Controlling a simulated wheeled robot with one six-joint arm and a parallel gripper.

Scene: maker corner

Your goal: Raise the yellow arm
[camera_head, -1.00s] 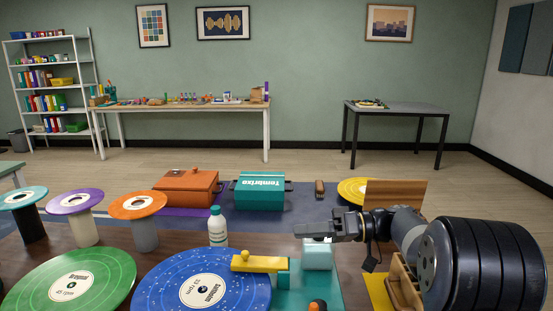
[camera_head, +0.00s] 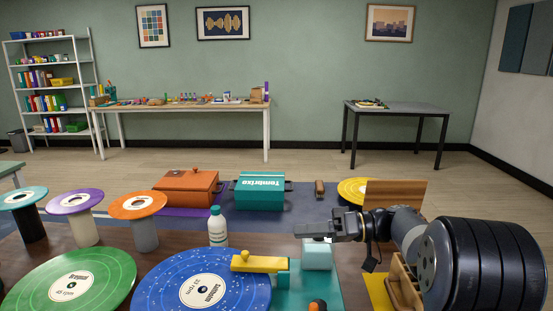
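The yellow arm (camera_head: 257,264) is a short bar with a small knob on top. It lies about level over the right part of the blue record (camera_head: 205,282). Its right end meets a teal block (camera_head: 283,279) on a teal base (camera_head: 325,290). My gripper (camera_head: 305,230) is above and to the right of the yellow arm, apart from it, pointing left. It is seen from the side near a pale teal block (camera_head: 317,256); the gap between its fingers cannot be made out.
A white bottle (camera_head: 217,228) stands behind the blue record. A green record (camera_head: 70,284) lies at left, with several discs on stands, such as the orange one (camera_head: 138,206), behind it. A wooden holder (camera_head: 402,285) is at right.

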